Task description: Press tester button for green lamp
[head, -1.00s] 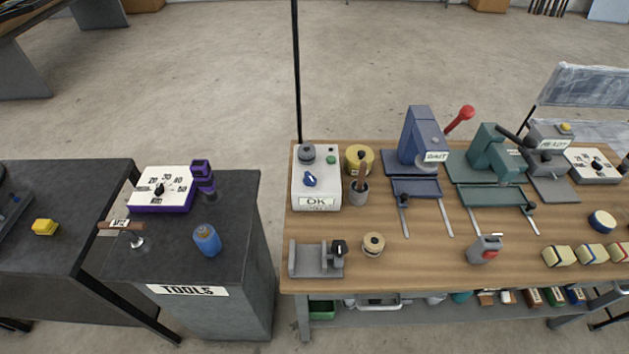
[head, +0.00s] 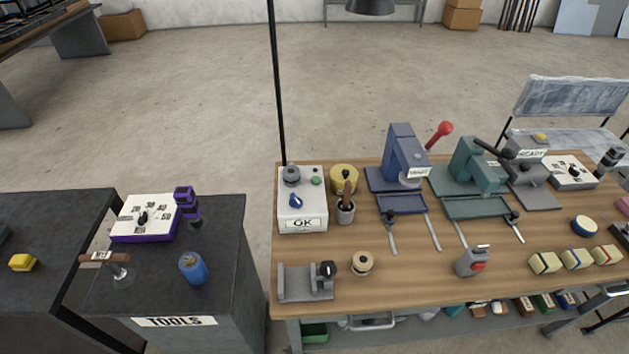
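A white box (head: 303,212) labelled OK stands at the left end of the wooden bench. I cannot tell whether the green part is a lit lamp or a button. A grey device (head: 527,172) with a label that seems to read READY stands at the back right, with a small yellow part (head: 541,137) on top. A small grey unit with a red face (head: 473,262) lies near the bench front. My gripper is not in view.
A blue press (head: 402,155) with a red-knobbed lever and a green press (head: 472,168) stand at the bench back. The TOOLS cabinet (head: 215,250) stands left across a gap.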

